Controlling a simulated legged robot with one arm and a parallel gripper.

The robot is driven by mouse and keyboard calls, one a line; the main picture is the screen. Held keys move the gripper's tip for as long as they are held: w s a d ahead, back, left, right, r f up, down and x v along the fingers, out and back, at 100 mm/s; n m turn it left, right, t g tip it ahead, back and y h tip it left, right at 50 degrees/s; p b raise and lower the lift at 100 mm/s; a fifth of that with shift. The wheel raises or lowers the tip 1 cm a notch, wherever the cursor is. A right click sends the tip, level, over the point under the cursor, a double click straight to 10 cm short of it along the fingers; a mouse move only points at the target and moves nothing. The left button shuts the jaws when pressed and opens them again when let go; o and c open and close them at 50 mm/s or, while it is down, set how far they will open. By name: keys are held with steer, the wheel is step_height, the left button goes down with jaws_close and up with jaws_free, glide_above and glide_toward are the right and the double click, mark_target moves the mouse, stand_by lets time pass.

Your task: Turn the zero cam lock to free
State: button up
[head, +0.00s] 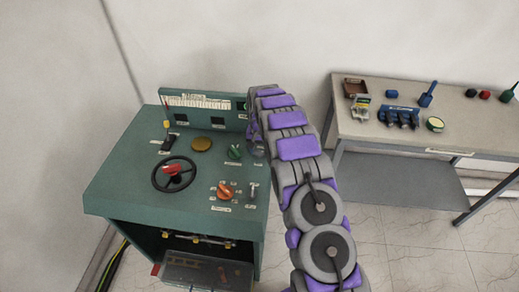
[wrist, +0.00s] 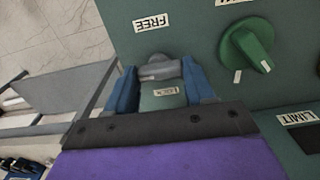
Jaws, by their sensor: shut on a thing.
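The zero cam lock, a small grey lever (wrist: 160,68), sits on the green panel in the wrist view. A FREE label (wrist: 152,22) is above it in the picture and a LOCK label (wrist: 165,91) is below it. My gripper (wrist: 161,73) has one blue finger on each side of the lever and is shut on it. The lever's exact angle is hard to tell. In the head view my gripper (head: 257,149) is at the right edge of the green console (head: 125,185), and my arm hides part of it.
A green knob (wrist: 250,45) is right of the lever, above a LIMIT label (wrist: 298,118). The console also carries a black handwheel (head: 174,173) and an orange knob (head: 226,190). A workbench (head: 460,135) with small tools stands at the right, with floor between.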

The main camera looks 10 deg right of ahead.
mark_target(259, 151)
steer(key=o, duration=1)
steer(key=shift+o, duration=0.2)
step_height(259, 151, up, 17)
steer(key=p, duration=0.1)
steer(key=shift+r, duration=0.15)
steer(key=shift+w+a, duration=0.1)
